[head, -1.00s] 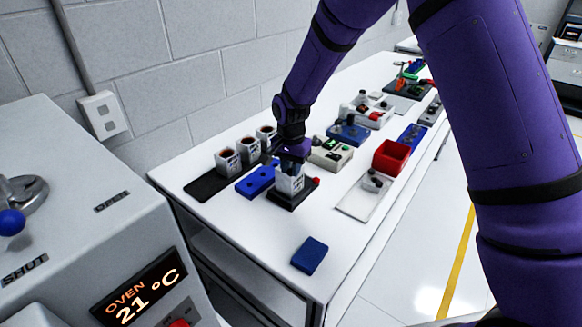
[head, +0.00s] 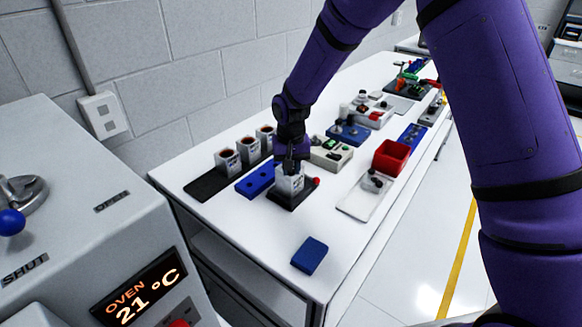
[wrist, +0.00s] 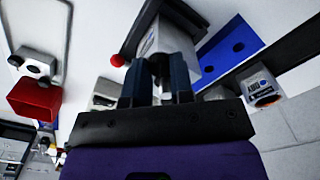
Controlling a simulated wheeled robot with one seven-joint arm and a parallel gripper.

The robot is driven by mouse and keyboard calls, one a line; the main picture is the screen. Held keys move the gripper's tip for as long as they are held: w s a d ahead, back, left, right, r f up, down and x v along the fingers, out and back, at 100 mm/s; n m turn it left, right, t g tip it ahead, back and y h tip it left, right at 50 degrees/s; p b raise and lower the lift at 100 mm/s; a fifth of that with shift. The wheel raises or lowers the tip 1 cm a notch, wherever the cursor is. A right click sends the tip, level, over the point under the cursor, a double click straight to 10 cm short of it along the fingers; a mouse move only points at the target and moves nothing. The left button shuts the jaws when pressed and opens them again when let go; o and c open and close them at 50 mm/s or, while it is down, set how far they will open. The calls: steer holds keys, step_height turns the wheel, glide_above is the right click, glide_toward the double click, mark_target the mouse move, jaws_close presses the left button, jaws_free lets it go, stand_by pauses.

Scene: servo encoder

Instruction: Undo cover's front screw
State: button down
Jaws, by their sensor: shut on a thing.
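The white servo unit (head: 290,184) stands upright in a black fixture (head: 291,200) near the bench's left end. A red knob (head: 316,181) sits at the fixture's side and also shows in the wrist view (wrist: 118,60). My gripper (head: 290,166) points down at the top of the servo unit. In the wrist view, my gripper's two dark fingers (wrist: 160,82) are close together against the unit's white body (wrist: 165,38), with a small dark piece between them. This appears to be the cover's front screw, but its head is mostly hidden by the fingers.
A blue block with holes (head: 256,181) lies left of the fixture, before a black rack (head: 205,184) of several white units. A blue pad (head: 310,255) lies nearer me. A white box with buttons (head: 331,153) and a red bin (head: 391,157) stand behind.

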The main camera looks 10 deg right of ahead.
steer(key=n, duration=0.5)
steer(key=shift+n, duration=0.4)
stand_by(0.4)
steer(key=c, duration=1)
jaws_free()
steer(key=shift+o, duration=0.2)
step_height(320, 180, up, 11)
steer(key=shift+f, duration=0.1)
